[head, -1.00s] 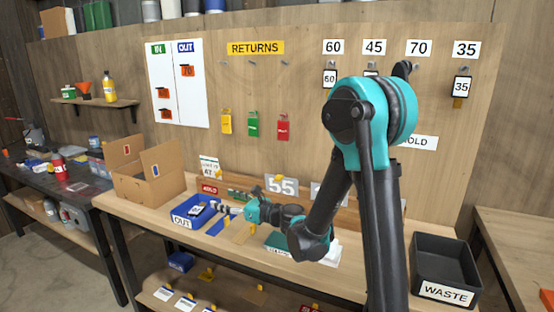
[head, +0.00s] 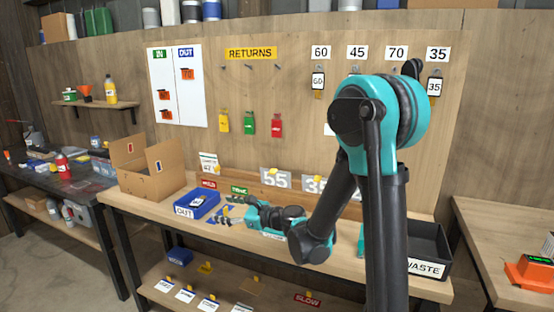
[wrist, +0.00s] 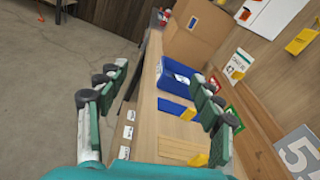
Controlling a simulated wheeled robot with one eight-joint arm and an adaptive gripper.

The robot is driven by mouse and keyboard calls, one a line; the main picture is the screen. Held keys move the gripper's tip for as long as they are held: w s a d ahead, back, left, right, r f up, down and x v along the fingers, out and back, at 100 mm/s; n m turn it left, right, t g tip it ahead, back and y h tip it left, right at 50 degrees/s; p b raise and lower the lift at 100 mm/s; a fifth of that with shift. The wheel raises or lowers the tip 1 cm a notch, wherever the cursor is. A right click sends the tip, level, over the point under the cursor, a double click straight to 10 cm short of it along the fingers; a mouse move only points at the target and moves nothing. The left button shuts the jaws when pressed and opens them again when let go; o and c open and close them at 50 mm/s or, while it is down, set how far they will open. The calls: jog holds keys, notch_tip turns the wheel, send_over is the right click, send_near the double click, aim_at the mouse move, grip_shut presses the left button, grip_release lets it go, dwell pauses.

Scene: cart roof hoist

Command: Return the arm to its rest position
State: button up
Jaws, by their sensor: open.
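My arm reaches out low over the workbench (head: 145,205), bent at the elbow. My gripper (head: 226,214) is just right of the blue OUT tray (head: 181,212) in the head view. In the wrist view my gripper (wrist: 158,100) has its two green-padded fingers spread wide, with nothing between them. The blue tray (wrist: 172,84) shows beyond the right finger, partly hidden by it. A small dark and white item (head: 199,201) lies in the tray.
A cardboard box (head: 150,168) stands left of the tray. Number plates such as 55 (head: 276,179) stand along the bench back. A black WASTE bin (head: 430,245) is at right, partly behind my arm. Hooks, tags and a white board (head: 178,95) are on the wall.

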jog(key=s+d+f+n+g+h, duration=0.1)
jog(key=s+d+f+n+h, duration=0.4)
jog(key=d, duration=0.7)
jog(key=s+d+f+n+g+h, duration=0.1)
jog(key=s+d+f+n+h, duration=0.4)
jog(key=s+d+n, duration=0.3)
jog(key=s+d+f+n+g+h, duration=0.1)
jog(key=s+d+f+n+h, duration=0.4)
jog(key=d, duration=1.1)
jog(key=shift+s+f+n, duration=0.3)
jog(key=shift+s+n, duration=0.85)
jog(key=shift+n, duration=0.05)
